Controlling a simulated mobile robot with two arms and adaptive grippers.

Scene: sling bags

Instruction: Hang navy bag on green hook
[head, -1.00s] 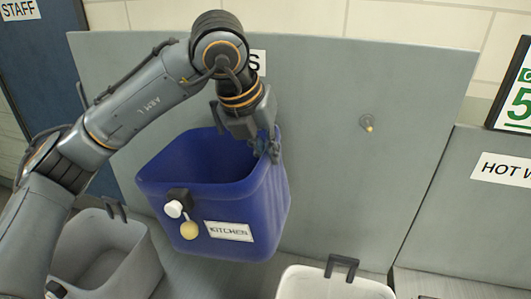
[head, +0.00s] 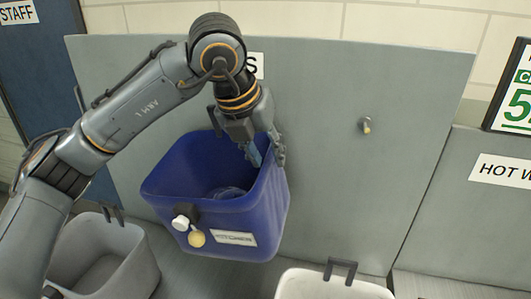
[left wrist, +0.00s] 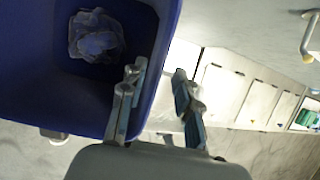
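A blue open bin (head: 165,215) with a white front label sits, slightly tilted, in front of the grey panel. It also shows in the left wrist view (left wrist: 40,110). A crumpled, translucent bluish object (left wrist: 97,37) lies inside it; it shows in the head view (head: 228,192). No navy sling bag is clearly recognisable. My left gripper (head: 266,157) is at the bin's right rim. In the left wrist view its fingers (left wrist: 158,100) are spread apart, one over the bin's interior, one outside the wall. A metal peg with a yellowish tip (head: 366,125) projects from the panel; no green shows on it.
A grey bin (head: 100,255) stands at lower left and a white bin (head: 320,287) at the bottom middle, both with dark hooks. The grey panel (head: 330,190) is clear between the blue bin and the peg. A "HOT W" label (head: 502,171) is at right.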

